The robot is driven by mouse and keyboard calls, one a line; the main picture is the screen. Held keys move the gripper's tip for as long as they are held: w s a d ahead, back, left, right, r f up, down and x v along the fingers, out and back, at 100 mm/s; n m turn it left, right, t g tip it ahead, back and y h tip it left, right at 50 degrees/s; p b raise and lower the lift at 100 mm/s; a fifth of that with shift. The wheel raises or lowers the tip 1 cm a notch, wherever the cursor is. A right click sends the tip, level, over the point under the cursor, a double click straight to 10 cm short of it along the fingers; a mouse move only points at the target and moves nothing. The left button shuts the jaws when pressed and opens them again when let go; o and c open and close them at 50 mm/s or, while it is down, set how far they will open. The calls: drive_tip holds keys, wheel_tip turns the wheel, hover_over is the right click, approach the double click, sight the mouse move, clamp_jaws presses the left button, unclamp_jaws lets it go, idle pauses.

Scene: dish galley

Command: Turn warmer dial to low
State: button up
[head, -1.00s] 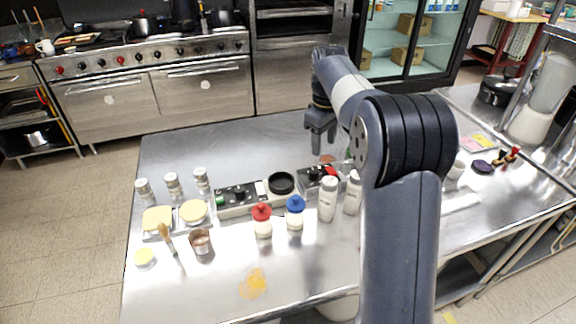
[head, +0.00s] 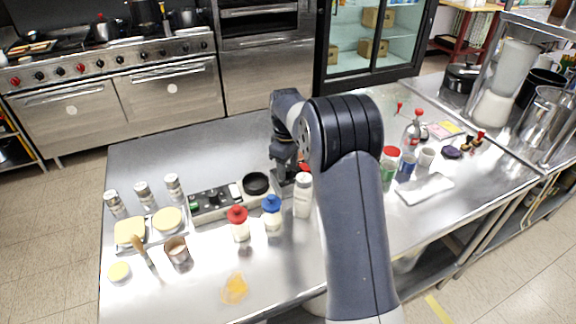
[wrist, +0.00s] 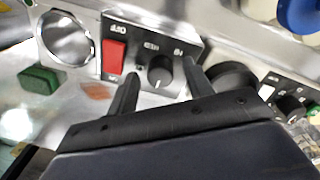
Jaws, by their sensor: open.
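The warmer's dial (wrist: 160,71) is a small black knob on a dark panel, beside a red switch (wrist: 114,58). The panel lettering appears upside down in the wrist view; OFF and HI can be made out. A pale pointer mark seems to lie on the knob's lower side, but its exact setting is hard to tell. My gripper (wrist: 160,92) is open, with one finger on each side of the dial in the picture. I cannot tell whether they touch it. In the head view my gripper (head: 284,178) is low over the panel, which my arm mostly hides.
A second control box (head: 213,203) with knobs and a black round pan (head: 256,183) sit to the left. A white bottle (head: 303,196), a blue-lidded jar (head: 272,215) and a red-lidded jar (head: 238,224) stand in front. The table's front middle is mostly clear.

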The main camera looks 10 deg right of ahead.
drive_tip(key=shift+c, duration=0.6)
drive_tip(key=c, duration=0.9)
drive_tip(key=shift+m, duration=0.3)
drive_tip(key=m+p, duration=0.1)
drive_tip(key=m, duration=0.1)
drive_tip(key=shift+m, duration=0.4)
drive_tip(key=m+p, duration=0.1)
drive_tip(key=m, duration=0.2)
drive_tip(key=shift+m, duration=0.3)
drive_tip(key=m+p, duration=0.1)
drive_tip(key=m, duration=0.5)
drive_tip(key=shift+a+m+g, duration=0.1)
drive_tip(key=shift+m+g, duration=0.2)
